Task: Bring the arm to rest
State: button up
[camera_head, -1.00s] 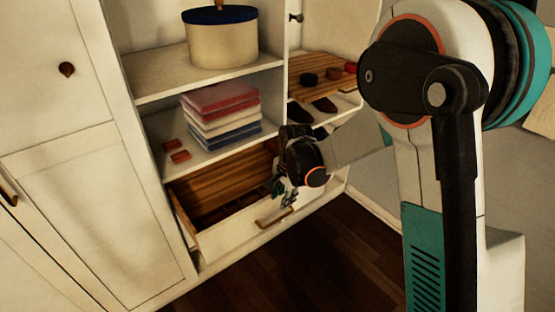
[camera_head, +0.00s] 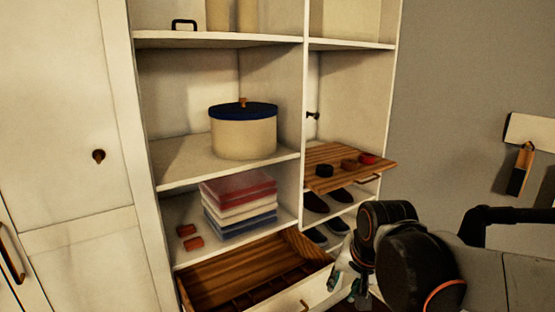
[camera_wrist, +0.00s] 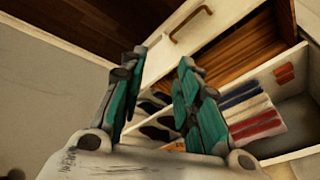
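My gripper (camera_head: 343,287) is at the lower right of the head view, in front of the cabinet beside the open bottom drawer (camera_head: 215,270). My dark wrist and arm links fill the lower right corner. In the wrist view, the gripper's two teal-padded fingers (camera_wrist: 163,58) stand apart with nothing between them, so it is open and empty. The open drawer (camera_wrist: 235,50) shows beyond the fingers, its wooden inside partly hidden by the right finger.
The cabinet holds a blue-lidded round box (camera_head: 243,133), folded cloths (camera_head: 238,200), small red boxes (camera_head: 193,243) and dark shoes (camera_head: 340,197). A pulled-out wooden tray (camera_head: 325,180) carries small round items. A grey wall (camera_head: 450,100) with a hanging brush-like item (camera_head: 520,170) is at right.

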jog(key=s+d+r+n+t, duration=0.1)
jog(key=s+d+n, duration=0.1)
jog(key=s, duration=0.4)
jog(key=s+d+r+n+t, duration=0.1)
jog(key=s+d+n, duration=0.2)
jog(key=s, duration=0.4)
jog(key=shift+s+h, duration=0.3)
jog(key=shift+h, duration=0.1)
